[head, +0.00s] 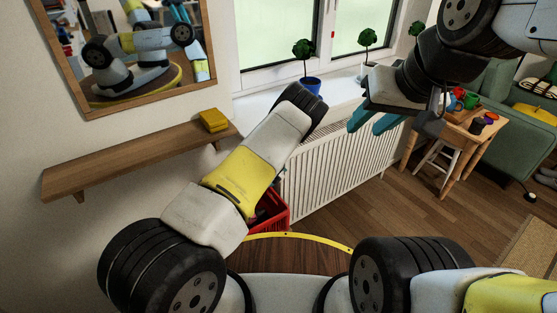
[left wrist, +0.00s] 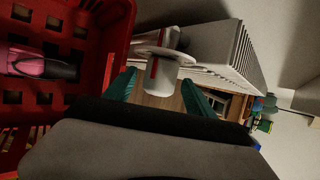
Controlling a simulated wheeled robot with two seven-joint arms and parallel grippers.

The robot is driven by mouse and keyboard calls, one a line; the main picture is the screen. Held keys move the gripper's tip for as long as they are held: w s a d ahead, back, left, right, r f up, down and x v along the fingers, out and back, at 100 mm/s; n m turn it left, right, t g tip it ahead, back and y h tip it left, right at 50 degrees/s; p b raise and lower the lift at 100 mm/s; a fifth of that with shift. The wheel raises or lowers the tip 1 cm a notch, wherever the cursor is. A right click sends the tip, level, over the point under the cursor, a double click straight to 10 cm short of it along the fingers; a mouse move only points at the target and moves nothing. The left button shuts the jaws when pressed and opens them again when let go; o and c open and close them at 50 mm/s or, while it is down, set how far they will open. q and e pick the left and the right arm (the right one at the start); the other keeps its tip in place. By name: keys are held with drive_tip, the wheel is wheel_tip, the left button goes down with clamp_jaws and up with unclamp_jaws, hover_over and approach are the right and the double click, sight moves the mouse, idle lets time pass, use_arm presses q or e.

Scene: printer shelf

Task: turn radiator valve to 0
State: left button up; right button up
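The white radiator valve (left wrist: 161,76) with a red mark shows in the left wrist view, beside the end of the white radiator (left wrist: 222,48). My left gripper (left wrist: 160,93) has its teal fingers apart, one on each side of the valve head, with gaps visible; I cannot tell whether either touches it. In the head view the radiator (head: 340,160) stands under the window sill, and my left arm hides the valve and left gripper. My right gripper (head: 374,120) is open and empty, in front of the radiator's upper right. The valve's numbers are not legible.
A red crate (head: 282,217) stands near the radiator's left end; it is close on the left in the left wrist view (left wrist: 118,25), holding a pink and black object. A wooden shelf (head: 130,160) and mirror are on the left wall. A small table (head: 468,133) stands right.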

use_arm(q)
drive_tip(key=v, duration=0.7)
drive_tip(key=shift+s+r, duration=0.25)
drive_tip(key=shift+s, duration=0.05)
drive_tip(key=shift+a+r, duration=0.1)
